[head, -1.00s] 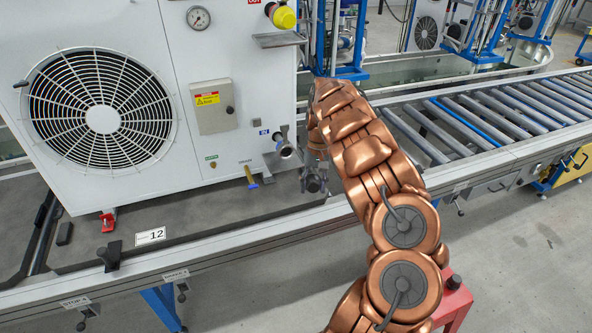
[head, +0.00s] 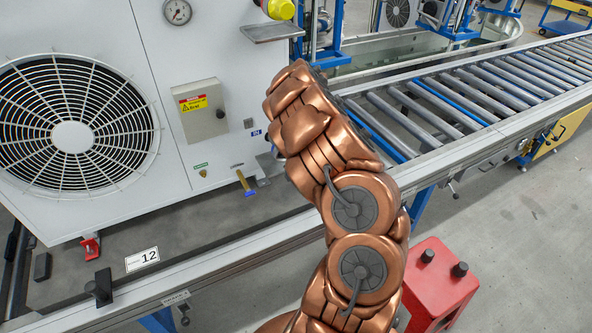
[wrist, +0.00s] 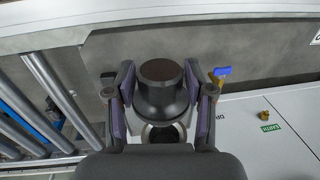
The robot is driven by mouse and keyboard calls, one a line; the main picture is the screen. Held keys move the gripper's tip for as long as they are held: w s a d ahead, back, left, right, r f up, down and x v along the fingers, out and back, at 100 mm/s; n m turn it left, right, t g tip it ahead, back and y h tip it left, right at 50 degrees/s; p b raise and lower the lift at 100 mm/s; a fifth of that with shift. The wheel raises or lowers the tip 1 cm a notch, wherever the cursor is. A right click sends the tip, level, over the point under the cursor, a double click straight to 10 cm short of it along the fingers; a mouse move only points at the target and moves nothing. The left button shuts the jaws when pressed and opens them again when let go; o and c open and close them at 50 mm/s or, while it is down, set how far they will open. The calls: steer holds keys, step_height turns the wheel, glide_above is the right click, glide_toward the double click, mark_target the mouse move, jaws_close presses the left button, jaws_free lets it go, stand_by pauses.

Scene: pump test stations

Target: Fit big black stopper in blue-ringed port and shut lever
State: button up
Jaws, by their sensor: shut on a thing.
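In the wrist view my gripper (wrist: 160,88) is shut on a big black stopper (wrist: 161,72), with one finger pad on each side. A dark round opening with a pale rim (wrist: 163,133) shows just beyond the stopper, partly hidden by it and by my gripper. I cannot tell a blue ring on it. A lever with a blue end (wrist: 222,71) is to the right of the stopper, apart from it. In the head view the lever (head: 243,180) hangs low on the white unit, its blue tip down. My arm hides the gripper, stopper and port there.
The white unit (head: 95,215) with a fan stands on the grey bench at left. A metal shelf (head: 271,32) juts out above. A roller conveyor (head: 470,95) runs to the right. A red stand (head: 440,288) with two black knobs is near my arm, bottom right.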

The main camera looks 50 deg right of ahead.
steer(key=shift+w+d+r+p, duration=0.15)
steer(key=shift+w+p, duration=0.2)
steer(key=shift+w, duration=0.4)
steer(key=shift+w+d+f, duration=0.2)
steer(key=shift+w+d, duration=0.05)
steer(key=shift+w, duration=0.45)
steer(key=shift+w+d+r, duration=0.1)
steer(key=shift+w+d, duration=0.05)
steer(key=shift+w, duration=0.1)
steer(key=shift+r+b, duration=0.1)
steer(key=shift+b, duration=0.75)
steer(key=shift+w+d, duration=0.25)
steer(key=shift+w, duration=0.7)
stand_by(1.4)
